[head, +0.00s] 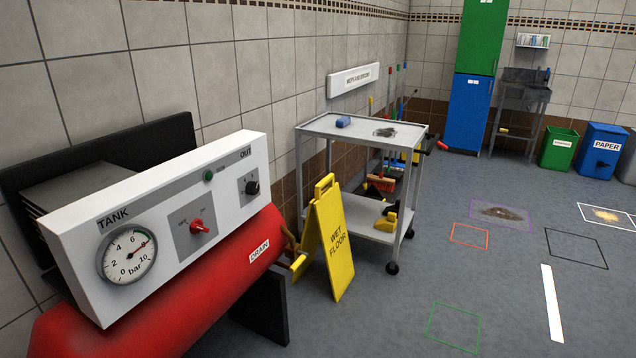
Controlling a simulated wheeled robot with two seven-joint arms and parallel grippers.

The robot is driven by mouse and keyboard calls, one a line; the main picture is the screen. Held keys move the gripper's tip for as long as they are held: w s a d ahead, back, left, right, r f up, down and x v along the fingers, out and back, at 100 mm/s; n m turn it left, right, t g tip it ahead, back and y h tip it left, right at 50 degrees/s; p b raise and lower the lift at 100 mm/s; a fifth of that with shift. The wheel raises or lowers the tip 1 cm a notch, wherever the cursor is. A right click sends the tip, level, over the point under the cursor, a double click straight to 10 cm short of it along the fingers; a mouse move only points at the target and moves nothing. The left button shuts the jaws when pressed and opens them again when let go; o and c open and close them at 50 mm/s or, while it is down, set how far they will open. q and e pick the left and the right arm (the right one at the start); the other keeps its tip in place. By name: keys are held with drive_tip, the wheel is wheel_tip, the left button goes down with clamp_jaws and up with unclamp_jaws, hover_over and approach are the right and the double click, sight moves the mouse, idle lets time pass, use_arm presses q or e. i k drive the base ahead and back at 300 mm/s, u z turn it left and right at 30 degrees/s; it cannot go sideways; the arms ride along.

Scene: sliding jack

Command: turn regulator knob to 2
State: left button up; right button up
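A red tank (180,312) stands at the lower left with a white control panel (165,262) above it. The panel carries a round gauge (128,256) marked in bar under the word TANK, with its red needle pointing to the upper right. A red knob (200,227) sits on a grey plate in the middle. A black knob (252,187) sits on a grey plate at the right end, under the word OUT; its setting is too small to read. A green button or lamp (208,175) is between them. Neither gripper shows in the head view.
A yellow wet floor sign (335,245) stands right of the tank, before a grey trolley (357,216). Green (559,150) and blue (600,152) bins stand far right. The floor at right is mostly clear, with marked outlines and dirt patches.

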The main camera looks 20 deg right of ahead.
sight(252, 188)
drive_tip(key=z, duration=0.15)
drive_tip(key=i, duration=0.95)
drive_tip(key=u, duration=0.4)
